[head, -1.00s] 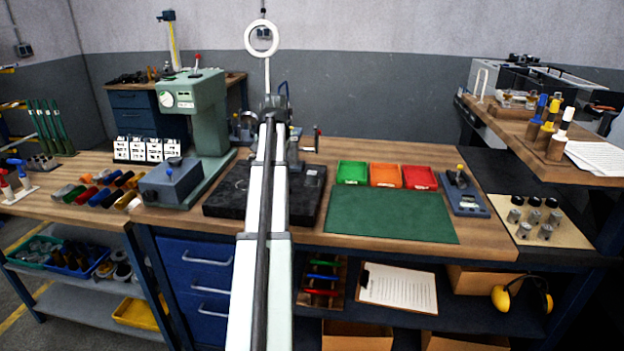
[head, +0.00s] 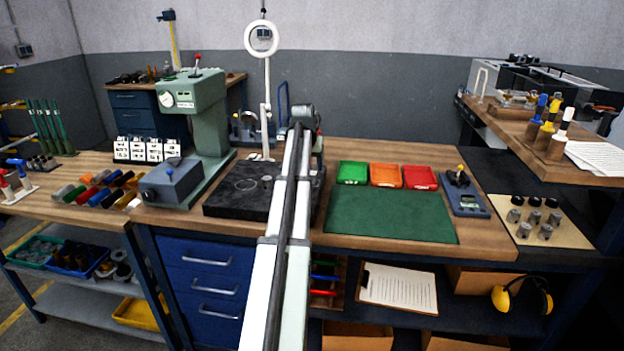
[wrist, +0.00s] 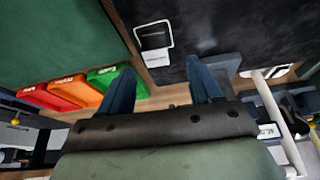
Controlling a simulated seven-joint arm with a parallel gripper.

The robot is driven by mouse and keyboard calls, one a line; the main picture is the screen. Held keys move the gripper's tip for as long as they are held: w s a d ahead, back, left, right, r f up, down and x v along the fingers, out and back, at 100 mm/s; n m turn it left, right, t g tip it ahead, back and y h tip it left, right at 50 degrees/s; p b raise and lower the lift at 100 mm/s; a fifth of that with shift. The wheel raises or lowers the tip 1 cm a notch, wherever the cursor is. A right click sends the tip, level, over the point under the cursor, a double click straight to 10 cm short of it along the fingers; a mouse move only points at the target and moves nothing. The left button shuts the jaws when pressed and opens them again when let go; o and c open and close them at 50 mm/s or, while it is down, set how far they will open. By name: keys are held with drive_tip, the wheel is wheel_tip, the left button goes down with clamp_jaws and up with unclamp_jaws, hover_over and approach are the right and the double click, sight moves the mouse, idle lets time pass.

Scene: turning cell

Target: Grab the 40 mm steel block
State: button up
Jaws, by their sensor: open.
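I cannot pick out the 40 mm steel block for certain in either view. In the wrist view my gripper (wrist: 163,82) is open, with two dark blue fingers wide apart and nothing seen between them. Beyond the fingers are the black plate (wrist: 240,25) and a white square outline (wrist: 153,35) with a white label. A blue-grey piece (wrist: 224,66) shows beside the right finger; I cannot tell what it is. In the head view my arm crosses the right part of the black plate (head: 228,203) and hides my fingertips.
The green mat (head: 390,217) lies right of the plate, with green (head: 352,173), orange (head: 385,175) and red (head: 419,178) trays behind it. A green press (head: 200,115) stands left. A white ring lamp (head: 262,24) rises behind the plate. The mat is clear.

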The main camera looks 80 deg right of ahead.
sight(312, 173)
drive_tip(key=shift+s+a+x, duration=0.1)
drive_tip(key=shift+a+x, duration=0.05)
drive_tip(key=shift+x, duration=1.25)
drive_tip(key=shift+s+a+x, duration=0.1)
drive_tip(key=shift+x, duration=1.35)
drive_tip(key=shift+c, duration=0.3)
clamp_jaws()
